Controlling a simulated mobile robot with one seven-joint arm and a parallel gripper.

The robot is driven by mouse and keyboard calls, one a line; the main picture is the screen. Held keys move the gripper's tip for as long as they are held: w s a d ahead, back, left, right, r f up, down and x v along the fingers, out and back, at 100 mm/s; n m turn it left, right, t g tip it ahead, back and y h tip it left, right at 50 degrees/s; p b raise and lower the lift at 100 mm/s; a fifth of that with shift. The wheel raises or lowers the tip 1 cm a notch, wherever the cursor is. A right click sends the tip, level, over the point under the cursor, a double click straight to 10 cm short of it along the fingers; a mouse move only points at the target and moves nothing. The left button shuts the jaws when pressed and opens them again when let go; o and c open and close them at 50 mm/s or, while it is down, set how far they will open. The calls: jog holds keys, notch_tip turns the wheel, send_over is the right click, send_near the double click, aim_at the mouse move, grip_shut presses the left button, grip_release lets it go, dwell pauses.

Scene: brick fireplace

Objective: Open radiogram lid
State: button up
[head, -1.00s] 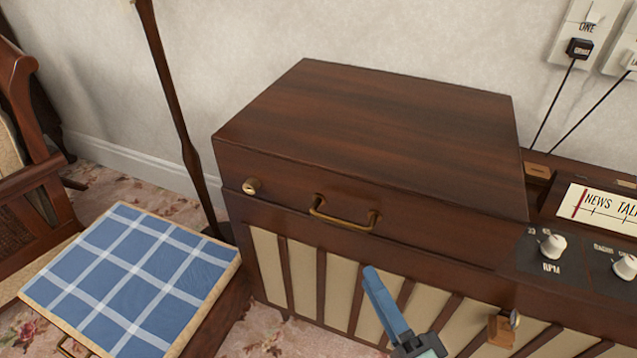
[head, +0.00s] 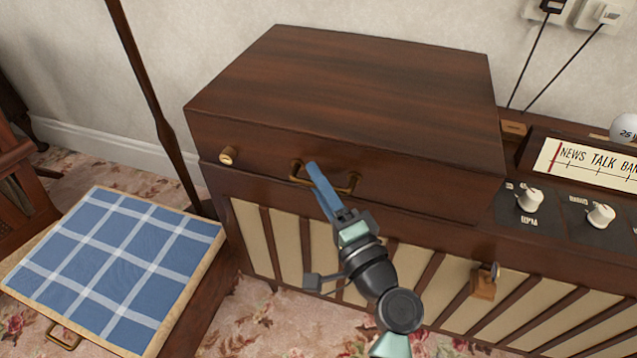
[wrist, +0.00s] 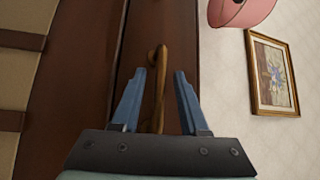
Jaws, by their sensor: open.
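The radiogram is a dark wooden cabinet, and its lid (head: 350,85) is closed. A brass handle (head: 345,190) is on the front of the lid, with a small brass knob (head: 228,156) to its left. My gripper (head: 313,168) is in front of the handle and covers its middle part. In the wrist view, my gripper (wrist: 165,75) is open, and the handle (wrist: 161,85) shows between its two blue fingers. I cannot tell whether the fingers touch the handle.
Control knobs (head: 530,200) and a radio dial (head: 590,165) are at the right of the lid. A blue checked cushioned seat (head: 115,265) is at the left, beside a thin dark pole (head: 148,75). A small wooden latch (head: 484,283) is on the lower front.

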jog(key=shift+c, duration=0.3)
grip_shut()
dwell(1.2)
